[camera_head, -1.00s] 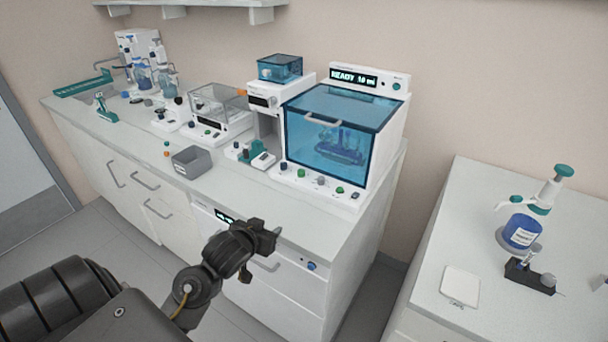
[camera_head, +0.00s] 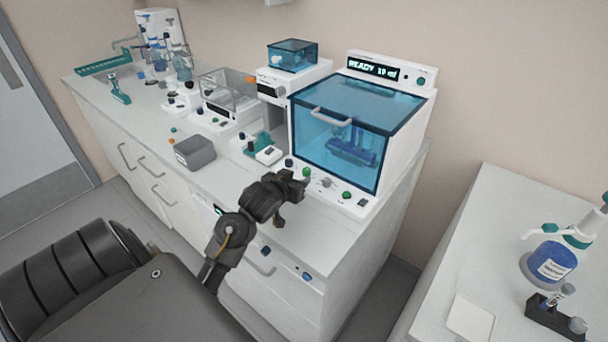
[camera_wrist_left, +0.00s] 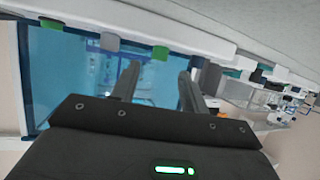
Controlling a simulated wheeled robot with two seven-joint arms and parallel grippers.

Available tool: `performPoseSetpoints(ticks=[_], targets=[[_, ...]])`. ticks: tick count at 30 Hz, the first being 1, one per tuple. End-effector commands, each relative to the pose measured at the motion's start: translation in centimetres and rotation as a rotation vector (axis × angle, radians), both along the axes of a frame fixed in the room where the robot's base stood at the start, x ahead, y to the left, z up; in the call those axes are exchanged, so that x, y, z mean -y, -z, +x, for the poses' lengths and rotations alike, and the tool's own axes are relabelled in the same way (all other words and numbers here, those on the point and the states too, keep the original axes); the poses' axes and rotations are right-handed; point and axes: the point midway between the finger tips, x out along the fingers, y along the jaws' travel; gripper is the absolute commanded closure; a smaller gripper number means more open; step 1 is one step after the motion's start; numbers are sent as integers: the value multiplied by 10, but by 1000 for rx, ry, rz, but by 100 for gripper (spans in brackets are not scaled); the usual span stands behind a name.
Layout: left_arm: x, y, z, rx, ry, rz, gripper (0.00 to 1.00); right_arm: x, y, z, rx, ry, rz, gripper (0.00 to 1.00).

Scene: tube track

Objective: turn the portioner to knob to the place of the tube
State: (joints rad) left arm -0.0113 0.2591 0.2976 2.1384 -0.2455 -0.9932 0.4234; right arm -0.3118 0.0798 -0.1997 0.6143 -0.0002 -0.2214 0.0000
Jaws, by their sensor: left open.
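The machine with the blue see-through cover (camera_head: 345,120) and a display reading READY with a volume in ml looks like the portioner. Its white front panel carries several knobs: a green knob (camera_head: 307,172), a grey knob (camera_head: 327,183) and another green knob (camera_head: 346,195). A blue holder (camera_head: 352,150) shows inside; a tube in it is too small to tell. My left gripper (camera_head: 292,196) is open and empty, in front of the panel's left end. In the left wrist view, the fingers (camera_wrist_left: 158,88) are apart, with the grey knob (camera_wrist_left: 110,41) and a green knob (camera_wrist_left: 160,53) beyond them.
A grey bin (camera_head: 195,152) and small devices stand left on the bench (camera_head: 230,187). A second bench (camera_head: 445,270) at right holds a blue bottle (camera_head: 553,262). The bench's front strip is partly clear.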

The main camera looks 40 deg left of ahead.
Motion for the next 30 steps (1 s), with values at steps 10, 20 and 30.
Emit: performPoseSetpoints(ticks=[10, 20, 30], targets=[[-12, 19, 45, -2, -1, 0, 55, -1, -2, 21, 29, 0, 2, 55], [-14, 22, 52, 0, -1, 0, 55, -1, -1, 12, 18, 0, 2, 55], [-14, 22, 51, 0, -1, 0, 91, -1, -1, 12, 17, 0, 2, 55]])
